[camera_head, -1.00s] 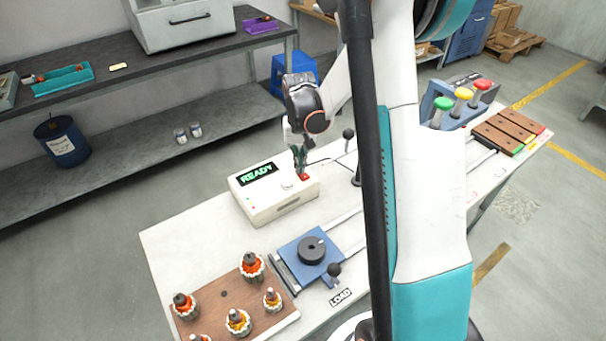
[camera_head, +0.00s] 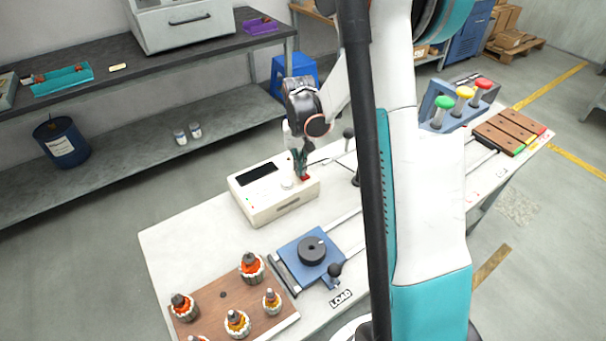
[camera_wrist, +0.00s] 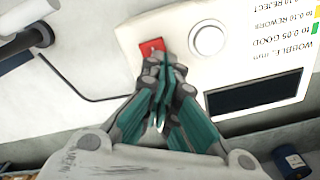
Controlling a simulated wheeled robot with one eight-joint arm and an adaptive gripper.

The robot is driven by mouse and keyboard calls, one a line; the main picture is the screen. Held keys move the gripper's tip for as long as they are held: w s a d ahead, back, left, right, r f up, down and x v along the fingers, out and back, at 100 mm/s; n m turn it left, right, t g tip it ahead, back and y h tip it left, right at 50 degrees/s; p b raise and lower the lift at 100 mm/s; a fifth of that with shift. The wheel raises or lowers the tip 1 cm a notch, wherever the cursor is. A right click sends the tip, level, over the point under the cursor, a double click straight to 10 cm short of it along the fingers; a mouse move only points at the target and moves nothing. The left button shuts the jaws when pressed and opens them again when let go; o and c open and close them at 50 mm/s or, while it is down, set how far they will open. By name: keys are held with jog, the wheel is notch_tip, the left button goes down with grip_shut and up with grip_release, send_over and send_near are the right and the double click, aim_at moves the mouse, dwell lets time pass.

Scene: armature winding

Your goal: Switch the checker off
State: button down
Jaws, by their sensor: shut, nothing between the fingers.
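The checker (camera_head: 262,208) is a cream box on the white bench, left of my arm in the head view. Its display (camera_head: 257,174) is dark and blank; the dark display also shows in the wrist view (camera_wrist: 258,95). A red switch (camera_head: 304,178) sits at the checker's right end, and in the wrist view the red switch (camera_wrist: 151,47) lies beside a round white knob (camera_wrist: 208,40). My gripper (camera_head: 302,172) is shut and empty, pointing down with its fingertips (camera_wrist: 160,66) at the switch's edge. The tips partly cover the switch; I cannot tell whether they touch it.
A blue slide fixture (camera_head: 310,252) with a black disc stands in front of the checker. A wooden board (camera_head: 222,313) with several armatures lies front left. Red, yellow and green posts (camera_head: 464,95) stand right. A black cable (camera_wrist: 80,92) runs near the gripper.

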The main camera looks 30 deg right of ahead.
jog(key=shift+r, duration=0.1)
jog(key=shift+r+p, duration=2.15)
jog(key=shift+r, duration=1.25)
jog(key=s+a+r+n+t, duration=0.45)
jog(key=s+a+r, duration=0.45)
jog(key=a+r, duration=0.5)
jog(key=s+a+r+n+t+b, duration=0.1)
jog(key=s+a+t, duration=0.1)
jog(key=s, duration=0.9)
jog(key=shift+s+a+r+t+b, duration=0.25)
jog(key=shift+s+r+t+b, duration=0.05)
jog(key=shift+s+r+t, duration=0.05)
